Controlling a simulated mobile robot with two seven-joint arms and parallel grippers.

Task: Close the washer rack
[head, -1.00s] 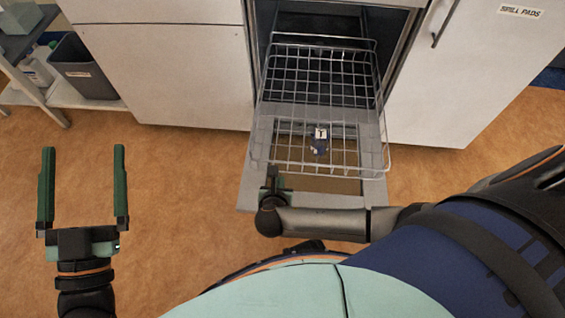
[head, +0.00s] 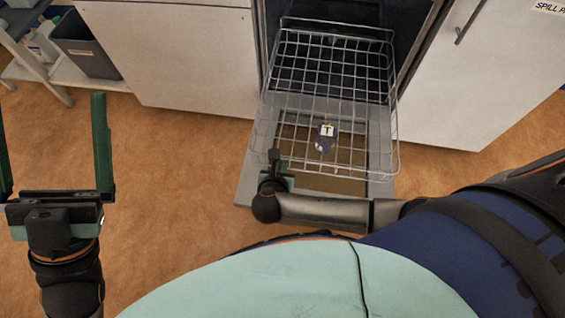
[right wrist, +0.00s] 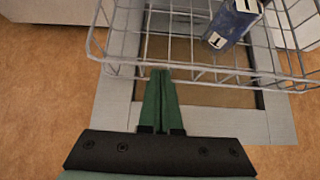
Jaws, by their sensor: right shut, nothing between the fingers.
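The washer rack (head: 355,175) is a wire basket pulled out of the washer over its lowered door (head: 248,180). A small dark blue item with a white "T" label (head: 325,138) sits in it. My right gripper (head: 275,160) is at the rack's front edge, left of its middle. In the right wrist view its green fingers (right wrist: 161,76) are shut and empty, with tips at the rack's front wire (right wrist: 205,75); contact is hard to tell. The labelled item also shows there (right wrist: 232,25). My left gripper (head: 52,105) is open and empty over the floor at far left.
White cabinets stand left (head: 180,60) and right (head: 455,90) of the washer opening. A grey bin (head: 88,48) and bottles are on a low shelf at upper left. The orange floor (head: 170,160) between my left gripper and the door is clear.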

